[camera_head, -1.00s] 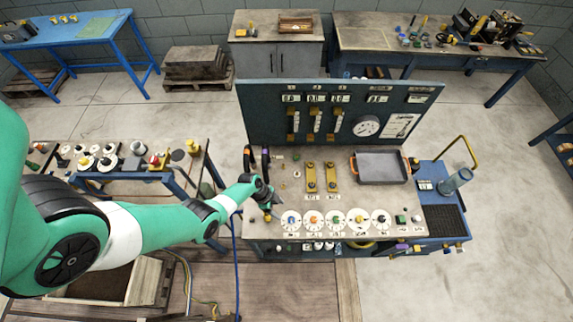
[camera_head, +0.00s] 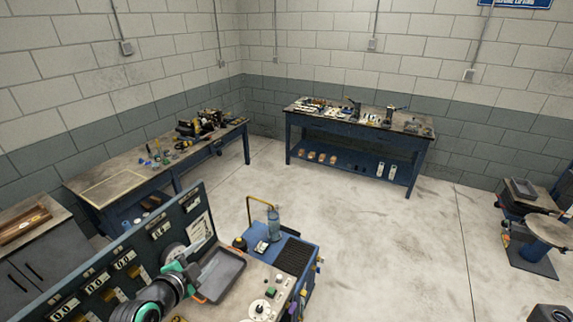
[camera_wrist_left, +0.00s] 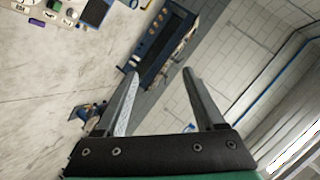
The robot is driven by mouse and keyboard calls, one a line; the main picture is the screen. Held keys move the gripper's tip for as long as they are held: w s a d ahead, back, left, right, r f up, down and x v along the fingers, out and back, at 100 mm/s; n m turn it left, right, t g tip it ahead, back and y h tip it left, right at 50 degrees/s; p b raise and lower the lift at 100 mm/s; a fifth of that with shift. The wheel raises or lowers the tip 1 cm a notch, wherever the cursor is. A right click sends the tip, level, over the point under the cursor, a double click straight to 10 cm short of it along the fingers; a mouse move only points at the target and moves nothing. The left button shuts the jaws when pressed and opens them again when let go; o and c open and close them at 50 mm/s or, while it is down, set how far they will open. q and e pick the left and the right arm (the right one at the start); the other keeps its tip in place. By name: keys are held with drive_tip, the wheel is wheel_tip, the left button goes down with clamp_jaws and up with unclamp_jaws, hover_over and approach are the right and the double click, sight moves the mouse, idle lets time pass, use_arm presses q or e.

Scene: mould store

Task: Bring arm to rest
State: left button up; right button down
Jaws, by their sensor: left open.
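My left gripper (camera_wrist_left: 160,78) is open in the left wrist view, with nothing between its two grey fingers. Floor, wall and a distant blue workbench (camera_wrist_left: 165,45) show beyond it. In the head view my green and black left arm comes up at the lower left, with its gripper (camera_head: 190,272) above the control bench, in front of the upright panel (camera_head: 112,262) and near the grey tray (camera_head: 222,275). From this view I cannot tell whether it touches the tray. My right gripper is in neither view.
A blue trolley (camera_head: 295,257) with a yellow handle and a grey-blue bottle (camera_head: 273,224) stands at the bench's right end. Workbenches with tools (camera_head: 345,122) line the walls. A cart (camera_head: 535,195) stands at far right. The floor between is clear.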

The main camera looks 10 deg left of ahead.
use_arm(q)
drive_tip(key=s+d+r+t, duration=0.1)
drive_tip(key=d+r+t, duration=0.15)
drive_tip(key=r, duration=0.75)
drive_tip(key=s+d+r+n+t+h, duration=0.1)
drive_tip(key=d+r+t, duration=0.15)
drive_tip(key=r, duration=0.75)
drive_tip(key=s+d+r+t, duration=0.15)
drive_tip(key=d+r, duration=0.25)
drive_tip(key=r, duration=0.6)
drive_tip(key=s+r+n+t, duration=0.8)
drive_tip(key=s+r+n, duration=0.2)
drive_tip(key=s+r, duration=0.8)
drive_tip(key=shift+s+a, duration=0.2)
drive_tip(key=shift+a, duration=0.25)
